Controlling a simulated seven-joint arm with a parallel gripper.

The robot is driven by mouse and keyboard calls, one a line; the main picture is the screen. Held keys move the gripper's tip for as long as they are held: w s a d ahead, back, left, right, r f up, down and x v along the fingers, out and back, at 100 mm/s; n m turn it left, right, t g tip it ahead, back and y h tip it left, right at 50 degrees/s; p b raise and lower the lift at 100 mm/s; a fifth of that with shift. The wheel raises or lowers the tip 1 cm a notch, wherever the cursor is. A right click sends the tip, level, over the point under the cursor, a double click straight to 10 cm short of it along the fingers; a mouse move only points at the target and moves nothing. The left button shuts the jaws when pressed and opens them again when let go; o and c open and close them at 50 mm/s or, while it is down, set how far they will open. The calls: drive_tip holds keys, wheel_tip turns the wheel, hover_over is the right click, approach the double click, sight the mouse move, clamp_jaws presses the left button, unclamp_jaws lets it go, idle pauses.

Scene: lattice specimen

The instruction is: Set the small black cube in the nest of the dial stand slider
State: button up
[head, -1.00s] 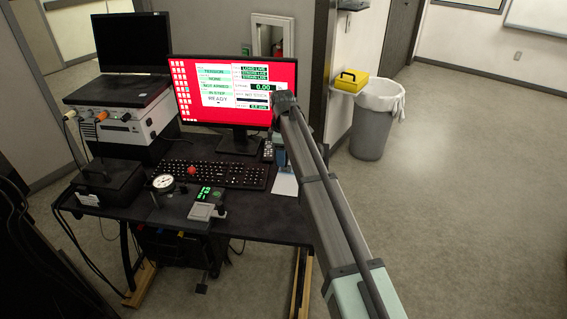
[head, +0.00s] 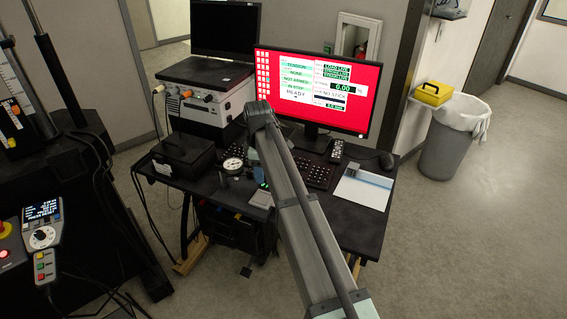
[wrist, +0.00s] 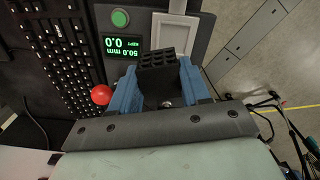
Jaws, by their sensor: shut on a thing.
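In the wrist view my gripper (wrist: 165,92), with blue fingers, is shut on a small black cube (wrist: 160,70) with a grid of holes. The cube hangs over the desk beside a dark box with a green display (wrist: 123,46). The box has a pale square frame (wrist: 162,38), partly hidden behind the cube and fingers. In the head view the dial stand (head: 232,165) shows its round white dial at the desk's front edge, left of my arm. Its slider nest cannot be made out.
A red ball knob (wrist: 101,95) is close to my left finger in the wrist view. The keyboard (wrist: 48,55) lies left. A monitor (head: 312,92) stands behind. A white sheet with a small block (head: 361,190) lies at the desk's right. A black case (head: 184,155) sits left.

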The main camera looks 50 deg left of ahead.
drive_tip(key=shift+s+d+m, duration=0.3)
drive_tip(key=shift+s+d, duration=0.3)
drive_tip(key=shift+d, duration=0.05)
drive_tip(key=shift+d+f+m, duration=0.1)
drive_tip(key=shift+d+m, duration=0.15)
drive_tip(key=shift+m, duration=0.95)
drive_tip(key=shift+f, duration=0.1)
drive_tip(key=shift+f, duration=2.5)
drive_tip(key=o, duration=0.5)
drive_tip(key=c, duration=0.5)
drive_tip(key=shift+o, duration=0.2)
drive_tip(key=shift+f, duration=0.1)
